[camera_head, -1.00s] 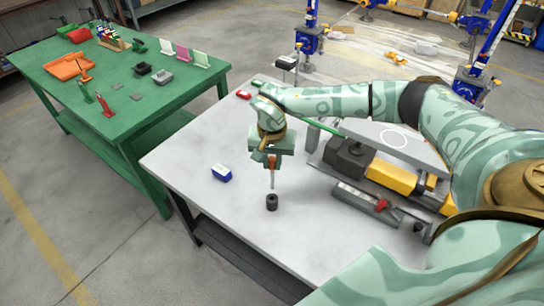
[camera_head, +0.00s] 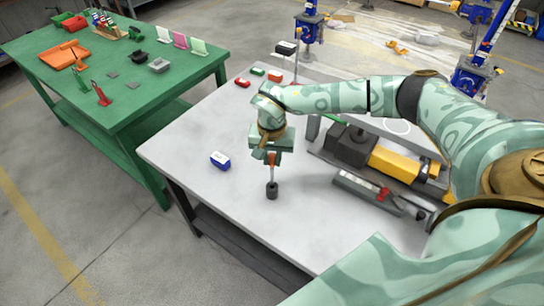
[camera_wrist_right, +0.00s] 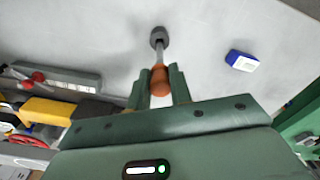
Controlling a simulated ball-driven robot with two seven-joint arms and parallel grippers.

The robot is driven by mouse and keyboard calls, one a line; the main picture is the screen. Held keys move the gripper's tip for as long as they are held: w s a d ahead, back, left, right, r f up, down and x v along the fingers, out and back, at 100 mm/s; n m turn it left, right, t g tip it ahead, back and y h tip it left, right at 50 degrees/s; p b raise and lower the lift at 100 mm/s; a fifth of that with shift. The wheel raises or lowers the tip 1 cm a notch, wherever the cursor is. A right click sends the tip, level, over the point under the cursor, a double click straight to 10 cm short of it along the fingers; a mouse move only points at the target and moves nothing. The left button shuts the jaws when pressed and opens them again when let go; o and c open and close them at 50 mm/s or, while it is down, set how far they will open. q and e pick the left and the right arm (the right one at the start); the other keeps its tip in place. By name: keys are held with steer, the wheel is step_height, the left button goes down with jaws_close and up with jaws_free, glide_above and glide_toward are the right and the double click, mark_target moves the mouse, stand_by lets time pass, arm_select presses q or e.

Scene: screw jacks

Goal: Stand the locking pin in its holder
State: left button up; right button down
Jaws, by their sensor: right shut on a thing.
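The locking pin (camera_head: 272,173) has a thin grey shaft and an orange-brown handle. My right gripper (camera_head: 268,157) is shut on the handle, and the pin hangs upright, shaft down. The holder (camera_head: 272,192) is a small dark round cup on the grey table, right below the gripper. The shaft's lower end meets the top of the holder; how deep it sits inside I cannot tell. In the right wrist view the pin's handle (camera_wrist_right: 160,80) is between the fingers and the shaft runs to the holder (camera_wrist_right: 158,36). My left gripper is not in view.
A blue-and-white block (camera_head: 220,160) lies left of the holder. A black-and-yellow machine (camera_head: 370,155) and a grey bar with a red knob (camera_head: 365,190) lie to the right. Small coloured blocks (camera_head: 258,72) are at the back. The table front is clear.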

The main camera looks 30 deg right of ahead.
mark_target(272, 171)
steer(key=shift+p, duration=0.7)
stand_by(1.1)
steer(key=shift+f+b, duration=1.7)
steer(key=shift+f, duration=1.4)
steer(key=c, duration=1.2)
jaws_free()
steer(key=shift+r, duration=0.15)
steer(key=r, duration=0.5)
steer(key=r+p, duration=0.1)
steer(key=r, duration=0.4)
steer(key=r+p, duration=0.1)
steer(key=r, duration=0.5)
steer(key=shift+s+a, duration=0.2)
steer(key=shift+s, duration=0.05)
